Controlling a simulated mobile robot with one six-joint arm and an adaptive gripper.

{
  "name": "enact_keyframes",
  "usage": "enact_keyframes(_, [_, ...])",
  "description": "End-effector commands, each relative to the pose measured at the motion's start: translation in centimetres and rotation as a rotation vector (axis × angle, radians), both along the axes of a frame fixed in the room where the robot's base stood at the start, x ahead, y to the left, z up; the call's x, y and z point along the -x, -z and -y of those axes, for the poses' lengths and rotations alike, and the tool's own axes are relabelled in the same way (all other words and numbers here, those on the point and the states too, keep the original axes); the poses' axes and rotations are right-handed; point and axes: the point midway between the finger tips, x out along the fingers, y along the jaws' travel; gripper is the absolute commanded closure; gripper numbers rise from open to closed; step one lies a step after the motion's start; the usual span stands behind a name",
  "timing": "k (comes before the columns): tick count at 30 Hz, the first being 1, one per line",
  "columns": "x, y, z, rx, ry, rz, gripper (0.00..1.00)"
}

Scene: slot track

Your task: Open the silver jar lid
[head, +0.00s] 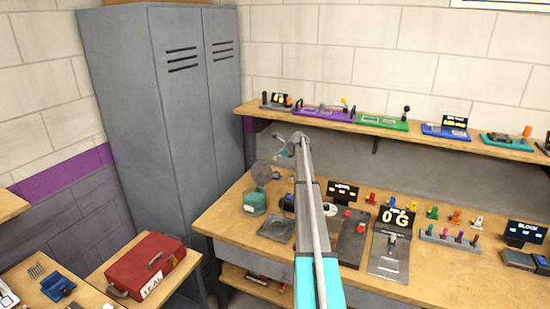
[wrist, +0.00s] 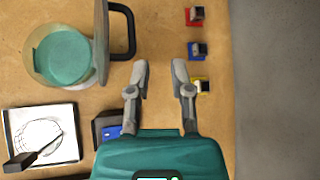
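The glass jar (head: 254,204) with teal contents stands on the wooden workbench. Its round silver-grey lid (head: 262,173) is tilted up on edge above the jar, clear of the mouth. In the wrist view the jar (wrist: 62,56) is at upper left, its teal inside visible from above. The lid (wrist: 101,42) shows edge-on at the jar's right side, with a dark loop (wrist: 130,32) beside it. My gripper (wrist: 160,92) is open and empty, to the right of the jar and apart from the lid. In the head view my gripper (head: 285,143) is above the bench near the lid.
A shelf (head: 375,132) with several devices runs above the bench. A grey locker (head: 165,130) stands left.

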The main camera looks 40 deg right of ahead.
Motion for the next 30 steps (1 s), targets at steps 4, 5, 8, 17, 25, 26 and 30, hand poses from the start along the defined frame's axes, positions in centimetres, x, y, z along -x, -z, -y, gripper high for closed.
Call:
enact_keyframes(4, [0.4, -0.6, 0.3, -0.001, -0.001, 0.0, 0.72])
enact_keyframes(5, [0.5, -0.7, 0.3, 0.0, -0.002, -0.001, 0.72])
enact_keyframes(8, [0.7, -1.0, 0.6, 0.0, -0.002, -0.001, 0.72])
enact_keyframes(17, [1.4, -2.0, 1.2, -0.001, -0.003, -0.002, 0.72])
enact_keyframes(25, [2.1, -2.8, 1.9, -0.001, -0.004, -0.002, 0.72])
enact_keyframes(26, [2.2, -2.9, 2.0, -0.001, -0.004, -0.002, 0.72])
enact_keyframes(30, [2.5, -3.4, 2.4, 0.0, -0.003, -0.001, 0.72])
